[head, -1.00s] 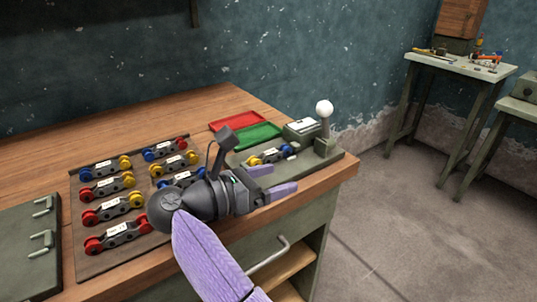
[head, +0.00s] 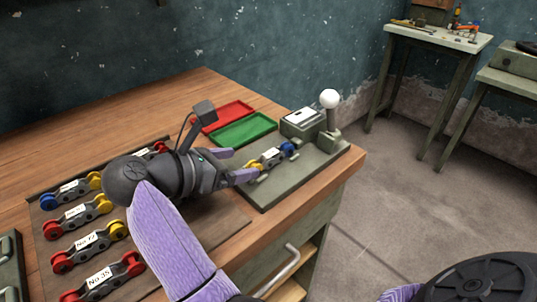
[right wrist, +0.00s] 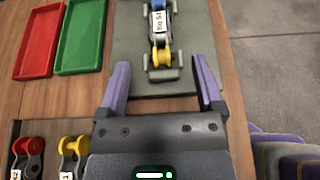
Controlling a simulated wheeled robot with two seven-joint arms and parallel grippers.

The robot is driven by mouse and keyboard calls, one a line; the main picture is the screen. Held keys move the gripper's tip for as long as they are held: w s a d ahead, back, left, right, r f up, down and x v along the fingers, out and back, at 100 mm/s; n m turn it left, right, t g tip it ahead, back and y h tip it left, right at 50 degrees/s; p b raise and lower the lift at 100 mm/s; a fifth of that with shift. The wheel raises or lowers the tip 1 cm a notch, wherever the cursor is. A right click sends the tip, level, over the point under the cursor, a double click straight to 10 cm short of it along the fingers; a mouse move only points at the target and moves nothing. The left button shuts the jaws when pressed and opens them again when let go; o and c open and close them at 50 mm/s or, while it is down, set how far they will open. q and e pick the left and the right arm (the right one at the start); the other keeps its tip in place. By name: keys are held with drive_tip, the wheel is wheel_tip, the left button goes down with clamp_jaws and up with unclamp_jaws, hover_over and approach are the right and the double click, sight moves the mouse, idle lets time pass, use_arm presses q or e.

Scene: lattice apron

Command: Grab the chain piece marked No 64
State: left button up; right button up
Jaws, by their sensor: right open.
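A chain piece (head: 270,159) with a yellow and a blue roller end lies on the grey-green fixture plate (head: 300,170). In the right wrist view the chain piece (right wrist: 159,32) has a white label that seems to read No 64. Its yellow end faces my right gripper. My right gripper (head: 236,164) is open and empty, and its lilac fingers point at the yellow end. In the right wrist view the gripper (right wrist: 162,72) has its fingertips on either side of the piece's line, just short of the yellow end. My left gripper is not in view.
A white-knobbed lever (head: 329,115) and a grey-green box (head: 302,122) stand on the plate. Red (head: 222,115) and green (head: 244,129) trays lie behind. Other labelled chain pieces rest on a brown mat (head: 215,230) at left, partly hidden by my arm.

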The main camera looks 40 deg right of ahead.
sight(259, 159)
drive_tip(key=x, duration=0.5)
drive_tip(key=shift+d, duration=0.15)
clamp_jaws()
